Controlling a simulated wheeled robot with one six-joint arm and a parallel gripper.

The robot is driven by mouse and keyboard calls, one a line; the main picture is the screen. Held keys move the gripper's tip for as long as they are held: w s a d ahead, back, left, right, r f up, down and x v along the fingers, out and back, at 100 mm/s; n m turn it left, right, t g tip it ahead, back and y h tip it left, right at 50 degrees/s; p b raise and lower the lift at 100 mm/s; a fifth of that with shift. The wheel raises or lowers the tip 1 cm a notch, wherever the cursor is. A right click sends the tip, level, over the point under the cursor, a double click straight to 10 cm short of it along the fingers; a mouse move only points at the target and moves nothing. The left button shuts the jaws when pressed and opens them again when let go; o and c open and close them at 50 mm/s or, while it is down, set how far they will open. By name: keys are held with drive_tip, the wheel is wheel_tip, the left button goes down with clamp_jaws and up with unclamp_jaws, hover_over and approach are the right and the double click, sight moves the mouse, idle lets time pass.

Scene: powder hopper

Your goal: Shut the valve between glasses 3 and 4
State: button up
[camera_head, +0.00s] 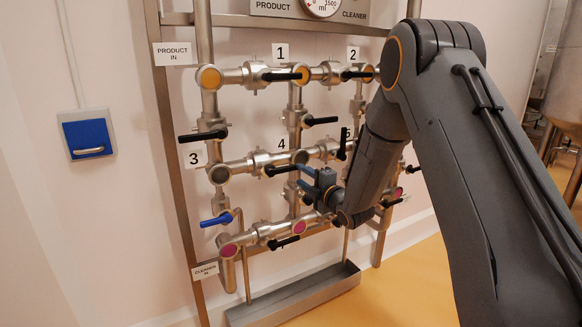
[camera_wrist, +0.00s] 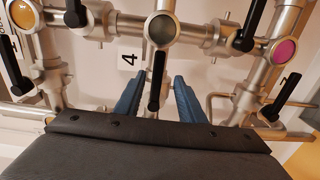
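Glass 4 (camera_head: 300,157) is a grey round window with its label above left; it shows in the wrist view (camera_wrist: 162,28). Glass 3 (camera_head: 219,174) is at the left end of the same pipe row. The valve between them (camera_head: 262,162) has a black handle (camera_head: 280,170) lying along the pipe. In the wrist view this handle (camera_wrist: 156,82) appears between the blue fingers. My gripper (camera_head: 307,178) is open, in front of the pipes just below glass 4; it also shows in the wrist view (camera_wrist: 157,90). I cannot tell whether a finger touches the handle.
Other black handles stick out nearby: one above glass 4 (camera_head: 321,121), one on the lower row (camera_head: 285,243) and one in the wrist view (camera_wrist: 255,25). A blue handle (camera_head: 217,219) is below glass 3. A metal trough (camera_head: 293,300) lies under the pipes.

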sight(293, 169)
drive_tip(key=shift+w+a+r, duration=0.1)
drive_tip(key=shift+w+a, duration=0.3)
drive_tip(key=shift+w, duration=0.1)
drive_tip(key=p+x, duration=0.1)
drive_tip(key=x, duration=0.5)
drive_tip(key=shift+w+a+p, duration=0.1)
drive_tip(key=shift+w+p, duration=0.2)
drive_tip(key=shift+p, duration=0.1)
drive_tip(key=shift+c, duration=0.2)
clamp_jaws()
